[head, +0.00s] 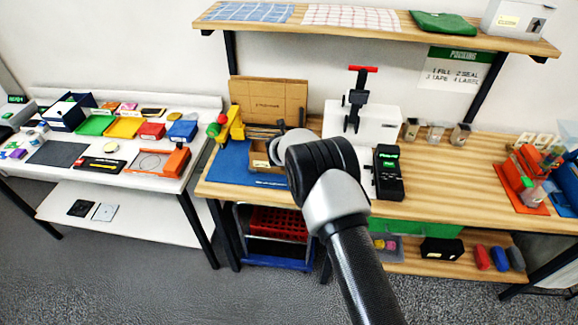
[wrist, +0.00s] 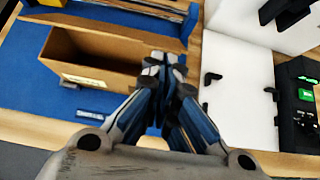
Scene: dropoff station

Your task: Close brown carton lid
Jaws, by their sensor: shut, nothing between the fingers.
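The brown carton (wrist: 120,78) stands on a blue mat in the wrist view, with its top open and a pale label on its front wall. In the head view the carton (head: 262,160) is partly hidden by my arm. An upright brown cardboard panel (head: 268,98) stands behind it; I cannot tell whether this is its lid or a separate sheet. My gripper (wrist: 165,66) has its fingers together and empty at the carton's right end; I cannot tell whether they touch it. In the head view my wrist and arm hide most of the gripper.
The blue mat (wrist: 35,95) lies on the wooden bench. A yellow tape dispenser (head: 236,124) stands left of the carton. To the right are a white press (head: 375,118) with a red handle and a black handheld device (head: 388,172). A shelf (head: 380,27) hangs above.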

